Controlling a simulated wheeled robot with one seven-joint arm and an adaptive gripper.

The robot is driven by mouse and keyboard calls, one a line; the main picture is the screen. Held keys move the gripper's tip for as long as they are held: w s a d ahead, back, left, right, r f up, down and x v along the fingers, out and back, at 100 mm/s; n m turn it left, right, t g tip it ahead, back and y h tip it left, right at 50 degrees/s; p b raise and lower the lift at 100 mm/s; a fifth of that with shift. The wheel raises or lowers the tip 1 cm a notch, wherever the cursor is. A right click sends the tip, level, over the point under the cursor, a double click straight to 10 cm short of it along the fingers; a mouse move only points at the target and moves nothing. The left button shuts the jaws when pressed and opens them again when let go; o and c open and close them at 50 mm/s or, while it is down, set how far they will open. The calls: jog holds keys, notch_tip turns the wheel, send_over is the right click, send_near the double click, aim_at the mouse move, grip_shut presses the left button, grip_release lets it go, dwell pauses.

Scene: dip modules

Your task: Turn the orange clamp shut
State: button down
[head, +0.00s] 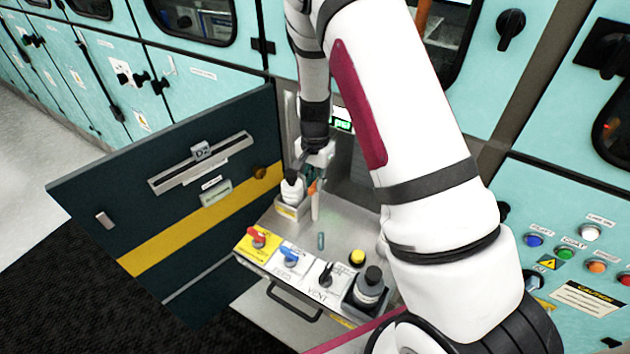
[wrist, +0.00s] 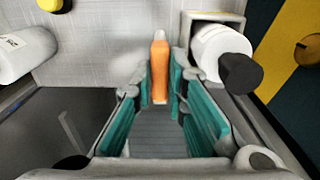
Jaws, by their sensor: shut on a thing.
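The orange clamp (wrist: 159,70) stands out between the teal fingers of my gripper (wrist: 161,88) in the wrist view, with the fingers close on both its sides. In the head view the clamp (head: 312,188) is a small orange patch below my gripper (head: 316,172), beside a white bottle. My gripper is shut on the clamp. The fingers and my arm hide part of the clamp and what it is fixed to, so I cannot tell how far it is turned.
A white bottle (head: 291,191) with a black cap sits in a holder beside the clamp. A grey bottle (head: 369,288) stands at the tray's front right. Red (head: 257,238), blue (head: 289,256) and black (head: 326,275) handles line the front. An open dark door (head: 110,215) bounds the left.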

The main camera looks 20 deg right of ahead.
jog(key=shift+n, duration=0.3)
jog(key=n, duration=0.3)
jog(key=shift+n+b, duration=0.3)
jog(key=n, duration=0.4)
jog(key=shift+n, duration=0.3)
jog(key=n, duration=0.4)
jog(key=shift+n+b, duration=0.3)
jog(key=shift+b, duration=0.05)
jog(key=shift+n, duration=2.2)
jog(key=c, duration=1.6)
grip_release()
jog(key=shift+r, duration=0.1)
